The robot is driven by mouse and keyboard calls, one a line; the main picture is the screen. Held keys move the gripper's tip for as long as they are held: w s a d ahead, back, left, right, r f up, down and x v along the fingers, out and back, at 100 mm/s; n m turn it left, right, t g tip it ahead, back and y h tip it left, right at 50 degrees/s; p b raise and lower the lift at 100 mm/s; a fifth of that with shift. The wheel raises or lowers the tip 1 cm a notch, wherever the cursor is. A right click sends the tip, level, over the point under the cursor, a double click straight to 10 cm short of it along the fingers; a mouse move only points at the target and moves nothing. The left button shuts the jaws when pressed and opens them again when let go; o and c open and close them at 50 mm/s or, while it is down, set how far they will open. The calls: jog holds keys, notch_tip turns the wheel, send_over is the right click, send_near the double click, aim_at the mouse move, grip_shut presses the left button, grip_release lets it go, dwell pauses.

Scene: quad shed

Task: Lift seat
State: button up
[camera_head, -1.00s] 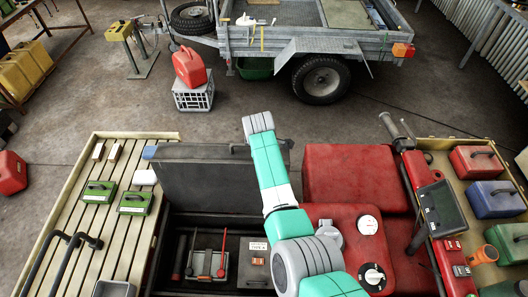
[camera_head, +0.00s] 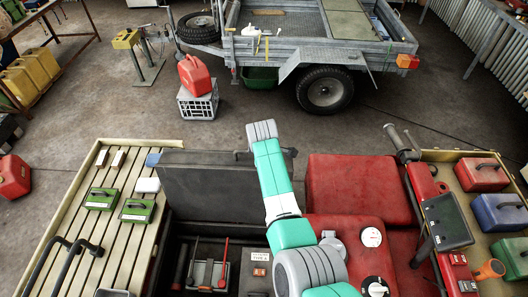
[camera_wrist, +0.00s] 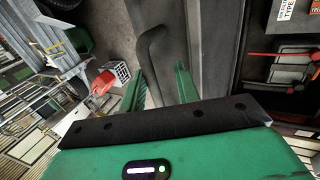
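The seat (camera_head: 212,187) is a dark grey padded panel, tilted up at a steep angle over an open black compartment in the head view. Its dark surface also fills the upper middle of the wrist view (camera_wrist: 208,45). My gripper (camera_wrist: 159,74) has two green fingers, standing apart, in the wrist view. A bent dark bar (camera_wrist: 150,48) lies at the seat's edge, beside and partly between the fingers. I cannot tell whether they touch it. In the head view my arm passes the seat's right side, and the fingertips are hidden.
A red tank body (camera_head: 345,190) lies to the right. A slatted rack (camera_head: 75,235) with green cases is on the left. A trailer (camera_head: 310,45) and a red can (camera_head: 195,75) stand behind.

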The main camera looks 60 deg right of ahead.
jog(key=v, duration=0.7)
jog(key=shift+r+p, duration=0.15)
jog(key=shift+p, duration=0.15)
jog(key=w+a+r+m+t+h+p, duration=0.1)
jog(key=w+a+r+t, duration=0.1)
jog(key=w+a+r, duration=0.4)
jog(key=w+a+r+m+t+h, duration=0.1)
jog(key=w+a+r+t, duration=0.2)
jog(key=r, duration=0.6)
jog(key=w+a+r+t+h+p, duration=0.1)
jog(key=w+a+r+t, duration=0.1)
jog(key=w+a+r, duration=0.4)
jog(key=a+r+m+t+p, duration=0.2)
jog(key=a+r+t, duration=0.5)
jog(key=a+r, duration=0.9)
jog(key=s+a+r+t+y, duration=0.4)
jog(key=s+a+r, duration=0.4)
jog(key=a+r, duration=0.1)
jog(key=s+a+r+t+y+p, duration=0.1)
jog(key=s+a+r+t+y, duration=0.3)
jog(key=s+a+r, duration=0.4)
jog(key=a+r+t, duration=0.1)
jog(key=a+r, duration=0.1)
jog(key=a, duration=0.2)
jog(key=shift+s+m, duration=0.25)
jog(key=shift+m, duration=0.15)
